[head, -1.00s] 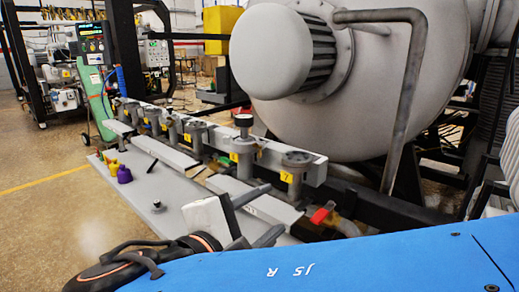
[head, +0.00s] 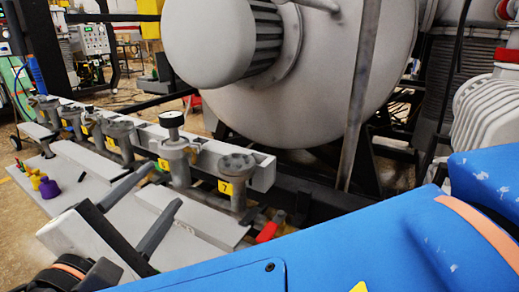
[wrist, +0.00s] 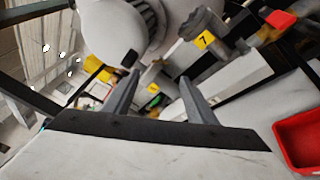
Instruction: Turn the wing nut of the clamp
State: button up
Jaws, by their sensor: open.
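My gripper (head: 164,184) is open and empty, low in front of the row of ports in the head view. Its fingers also show in the wrist view (wrist: 160,80), spread apart and touching nothing that I can see. A metal port with a black round cap (head: 171,118) stands on the row beyond the fingers. Small fittings at its neck (head: 178,143) may be the clamp. The wing nut is too small to tell. To its right is a flanged port (head: 237,165) with a yellow label 7 (head: 226,187), which also shows in the wrist view (wrist: 206,38).
A grey rail (head: 262,172) carries several more ports to the left. A red handle (head: 270,228) lies right of port 7. A purple object (head: 49,188) stands on the pale platform. The big vessel (head: 310,85) rises behind. A red tray (wrist: 298,140) is at right in the wrist view.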

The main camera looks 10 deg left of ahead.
aim_at(189, 157)
jog(key=w, duration=1.1)
jog(key=shift+w+a, duration=0.35)
jog(key=shift+a, duration=0.05)
jog(key=c, duration=1.1)
